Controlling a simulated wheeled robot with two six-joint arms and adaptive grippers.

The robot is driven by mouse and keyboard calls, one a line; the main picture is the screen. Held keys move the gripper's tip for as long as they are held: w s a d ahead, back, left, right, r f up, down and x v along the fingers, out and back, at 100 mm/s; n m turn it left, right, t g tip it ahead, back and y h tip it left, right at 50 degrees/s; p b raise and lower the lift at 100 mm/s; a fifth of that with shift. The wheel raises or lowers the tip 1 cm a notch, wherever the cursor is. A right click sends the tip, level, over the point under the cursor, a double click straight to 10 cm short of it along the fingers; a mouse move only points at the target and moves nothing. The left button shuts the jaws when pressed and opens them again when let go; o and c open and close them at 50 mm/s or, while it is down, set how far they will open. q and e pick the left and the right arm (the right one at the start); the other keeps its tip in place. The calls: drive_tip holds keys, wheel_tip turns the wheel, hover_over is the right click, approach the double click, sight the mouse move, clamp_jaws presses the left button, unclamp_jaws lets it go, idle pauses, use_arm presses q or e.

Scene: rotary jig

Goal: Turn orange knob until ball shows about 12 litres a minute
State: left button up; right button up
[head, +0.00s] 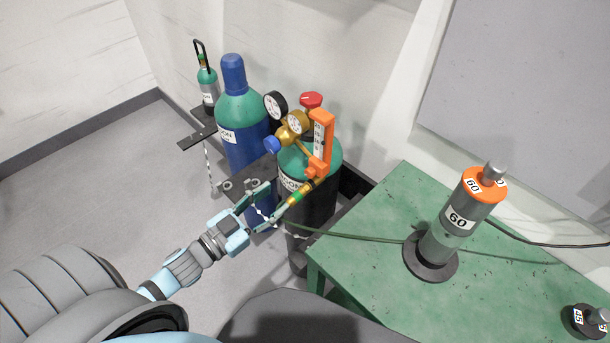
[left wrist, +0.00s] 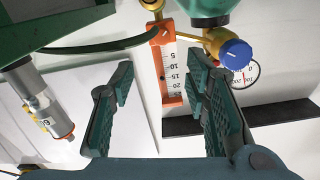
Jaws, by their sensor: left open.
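The flowmeter (head: 321,140) is an upright orange frame with a white scale, fixed to a brass regulator on a green-topped cylinder. An orange block, which looks like the orange knob (head: 314,169), sticks out at its lower end. In the left wrist view the flowmeter (left wrist: 168,72) appears upside down, with scale marks such as 5, 10, 15 and 20. I cannot make out the ball. My left gripper (head: 270,207) is open and empty, below and left of the knob, apart from it. Its fingers spread on both sides of the flowmeter in the wrist view (left wrist: 162,92).
A brass regulator (head: 291,128) with round gauges and a blue knob (head: 272,145) sits left of the flowmeter. A blue-green cylinder (head: 242,120) stands behind. A green hose (head: 350,238) crosses to the green table (head: 370,255), which holds a grey cylinder marked 60 (head: 452,222).

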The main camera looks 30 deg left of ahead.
sight(307, 174)
use_arm(q)
drive_tip(key=p+x, duration=0.2)
drive_tip(key=x, duration=0.9)
drive_tip(key=shift+w+d+f, duration=0.1)
drive_tip(key=shift+w+f, duration=0.05)
drive_tip(key=shift+w, duration=0.2)
